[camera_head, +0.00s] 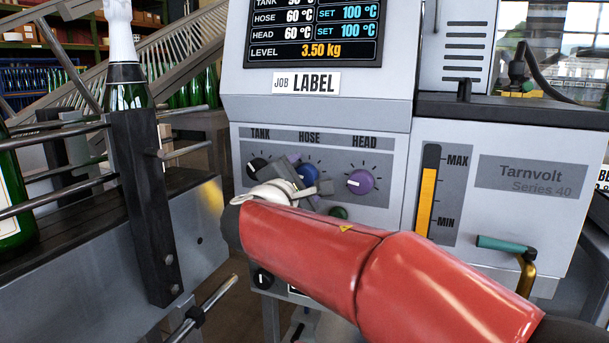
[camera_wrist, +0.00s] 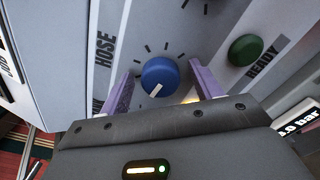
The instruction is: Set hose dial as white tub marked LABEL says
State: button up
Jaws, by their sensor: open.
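The blue hose dial (camera_head: 309,173) sits on the machine's front panel between the dark tank dial (camera_head: 258,167) and the purple head dial (camera_head: 360,182). My gripper (camera_wrist: 165,88) is open, its two purple fingers on either side of the blue dial (camera_wrist: 160,76) with a gap at each side. The dial's white mark points lower left in the wrist view, toward the HOSE and TANK lettering. The display (camera_head: 313,30) reads HOSE 60 °C, SET 100 °C. A sign reads JOB LABEL (camera_head: 306,83). No whole white tub shows; a white lettered item (camera_head: 603,180) is cut off at the right edge.
A green READY lamp (camera_wrist: 243,50) is beside the dial in the wrist view. A bottle (camera_head: 125,80) stands behind rails at left. A level gauge (camera_head: 427,200) and a teal-handled lever (camera_head: 505,245) are on the machine's right side.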

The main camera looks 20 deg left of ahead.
jog(key=c, duration=1)
jog(key=shift+f+m+b, duration=0.2)
jog(key=shift+m+b, duration=0.2)
jog(key=shift+b, duration=0.3)
jog(key=shift+f+m+b, duration=0.15)
jog(key=shift+m+b, duration=0.35)
jog(key=shift+b, duration=0.55)
jog(key=shift+m+b, duration=0.8)
jog(key=shift+b, duration=0.35)
jog(key=m+b, duration=0.2)
jog(key=b, duration=0.1)
jog(key=shift+m, duration=0.4)
jog(key=shift+m+b, duration=0.8)
jog(key=shift+b, duration=0.1)
